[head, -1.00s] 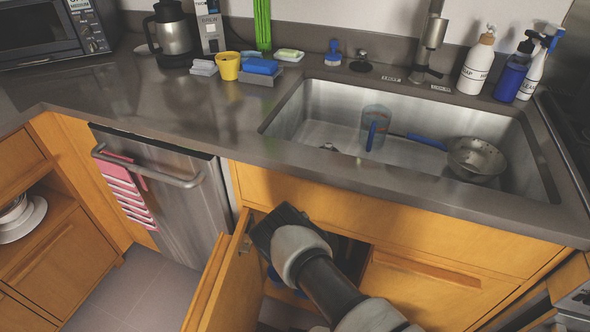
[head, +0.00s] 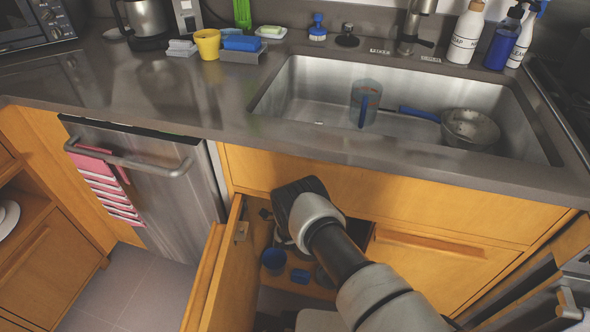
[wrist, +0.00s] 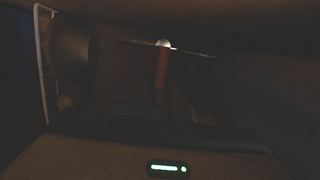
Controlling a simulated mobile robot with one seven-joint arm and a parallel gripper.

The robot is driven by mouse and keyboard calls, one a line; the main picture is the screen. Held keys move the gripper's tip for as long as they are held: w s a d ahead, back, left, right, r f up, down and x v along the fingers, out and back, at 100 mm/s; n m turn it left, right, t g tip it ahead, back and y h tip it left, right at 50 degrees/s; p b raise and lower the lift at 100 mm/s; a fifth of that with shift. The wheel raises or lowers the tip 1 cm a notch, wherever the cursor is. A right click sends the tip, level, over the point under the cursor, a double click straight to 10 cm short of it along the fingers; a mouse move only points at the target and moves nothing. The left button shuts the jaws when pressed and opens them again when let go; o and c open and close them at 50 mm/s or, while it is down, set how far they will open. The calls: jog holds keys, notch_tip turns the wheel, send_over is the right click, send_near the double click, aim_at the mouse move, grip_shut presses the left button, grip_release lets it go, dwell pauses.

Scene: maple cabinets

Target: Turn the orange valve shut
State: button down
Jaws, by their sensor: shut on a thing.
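The orange valve's handle (wrist: 161,72) shows in the dark wrist view as a narrow upright reddish-orange bar with a bright spot at its top. My gripper (wrist: 160,96) is shut on the handle, its fingers barely visible in the dark. In the head view my arm reaches into the open cabinet under the sink; the fingertips and the valve are hidden there. How far the valve is turned cannot be told.
The open cabinet door (head: 220,275) stands left of my arm. A blue cup (head: 273,261) and a small blue item (head: 300,276) sit on the cabinet floor. The sink (head: 330,130) and counter edge are above. A dark round shape (wrist: 74,48) is left in the wrist view.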

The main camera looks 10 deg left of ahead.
dwell(0.4)
jog(key=c, duration=1.7)
grip_release()
jog(key=shift+c, duration=0.2)
jog(key=shift+s+f, duration=0.1)
jog(key=shift+s, duration=0.05)
